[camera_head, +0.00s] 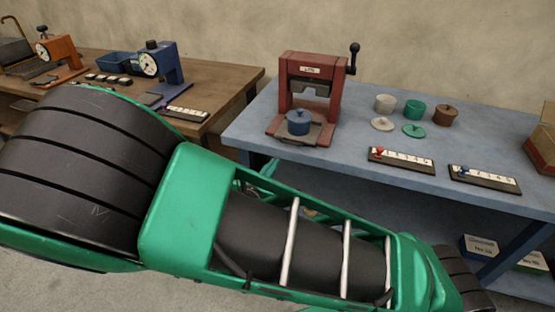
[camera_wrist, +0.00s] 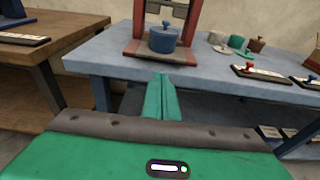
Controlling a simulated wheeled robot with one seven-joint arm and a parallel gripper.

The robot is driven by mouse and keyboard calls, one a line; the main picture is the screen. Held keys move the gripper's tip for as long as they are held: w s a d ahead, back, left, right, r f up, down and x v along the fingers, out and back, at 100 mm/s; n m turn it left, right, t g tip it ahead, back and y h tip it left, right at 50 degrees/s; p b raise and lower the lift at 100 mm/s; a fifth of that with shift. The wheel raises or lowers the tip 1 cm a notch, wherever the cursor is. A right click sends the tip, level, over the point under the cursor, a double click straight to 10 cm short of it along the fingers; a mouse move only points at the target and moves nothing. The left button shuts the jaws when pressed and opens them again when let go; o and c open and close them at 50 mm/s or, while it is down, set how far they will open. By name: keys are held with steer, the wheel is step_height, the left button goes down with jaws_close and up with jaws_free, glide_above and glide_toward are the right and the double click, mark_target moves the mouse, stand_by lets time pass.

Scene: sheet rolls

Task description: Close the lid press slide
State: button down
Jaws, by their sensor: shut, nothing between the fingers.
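The lid press (camera_head: 312,78) is a red frame with a black side lever, standing at the back left of the blue table. Its slide (camera_head: 285,131) is a flat reddish plate sticking out at the front, with a blue lidded pot (camera_head: 298,122) on it. In the wrist view the slide (camera_wrist: 190,57) and the blue pot (camera_wrist: 164,39) show at the top. My gripper (camera_wrist: 160,78) has its green fingers together and empty, below and in front of the slide, apart from it. In the head view my arm hides the fingertips.
On the blue table (camera_head: 480,140) right of the press stand a pale pot (camera_head: 385,103), a green pot (camera_head: 414,109) and a brown pot (camera_head: 445,115), with loose lids. Two numbered strips (camera_head: 401,160) lie near the front edge. A wooden table (camera_head: 225,85) stands left.

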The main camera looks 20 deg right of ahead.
steer(key=x, duration=1.3)
steer(key=shift+s, duration=0.1)
